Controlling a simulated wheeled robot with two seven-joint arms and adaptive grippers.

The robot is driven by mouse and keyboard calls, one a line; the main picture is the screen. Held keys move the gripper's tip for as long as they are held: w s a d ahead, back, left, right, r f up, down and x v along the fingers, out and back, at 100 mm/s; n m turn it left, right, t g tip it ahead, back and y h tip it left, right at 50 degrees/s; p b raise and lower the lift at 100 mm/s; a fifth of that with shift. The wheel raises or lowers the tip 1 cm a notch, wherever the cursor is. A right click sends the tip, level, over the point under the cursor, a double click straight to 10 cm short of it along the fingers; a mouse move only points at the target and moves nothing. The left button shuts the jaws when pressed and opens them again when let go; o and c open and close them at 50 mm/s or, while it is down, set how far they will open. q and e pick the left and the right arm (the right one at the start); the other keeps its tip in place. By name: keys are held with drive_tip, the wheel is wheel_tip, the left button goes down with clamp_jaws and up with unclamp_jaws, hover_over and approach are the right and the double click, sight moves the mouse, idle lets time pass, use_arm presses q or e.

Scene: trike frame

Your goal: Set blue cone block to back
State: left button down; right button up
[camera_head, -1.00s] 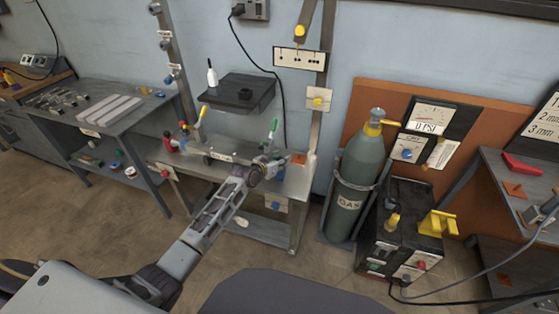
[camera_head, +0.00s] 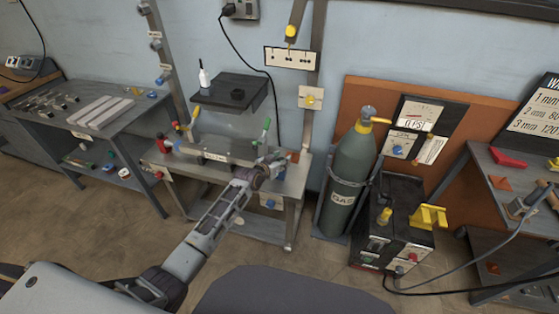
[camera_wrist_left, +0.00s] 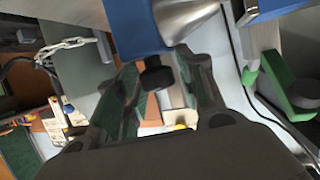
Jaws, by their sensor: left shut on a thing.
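The blue cone block shows in the left wrist view as a blue body (camera_wrist_left: 137,25) with a silver metal cone (camera_wrist_left: 187,18) on its right side. It is at the top of that view, just beyond my fingers, and partly cut off by the frame. My left gripper (camera_wrist_left: 160,85) is shut on the block; a dark knob-like part sits between the fingers. In the head view my left gripper (camera_head: 272,163) is over the right end of the metal worktable (camera_head: 245,178). The block is too small and covered to make out clearly there. My right gripper is not in view.
A long grey bar (camera_head: 225,154) and red and yellow-handled clamps stand left of my gripper. A green-handled clamp (camera_head: 265,129) is close behind it. A dark shelf (camera_head: 231,92) hangs above. A gas cylinder (camera_head: 352,170) stands right of the table.

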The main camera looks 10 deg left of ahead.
use_arm(q)
drive_tip(key=c, duration=1.1)
unclamp_jaws()
drive_tip(key=shift+d+f, duration=0.1)
drive_tip(key=shift+d, duration=0.4)
drive_tip(key=shift+s+a, duration=0.15)
drive_tip(key=shift+s+a, duration=0.1)
drive_tip(key=shift+s, duration=0.1)
drive_tip(key=v, duration=1.1)
drive_tip(key=shift+s+r, duration=0.15)
drive_tip(key=shift+r, duration=0.05)
drive_tip(key=shift+s, duration=0.1)
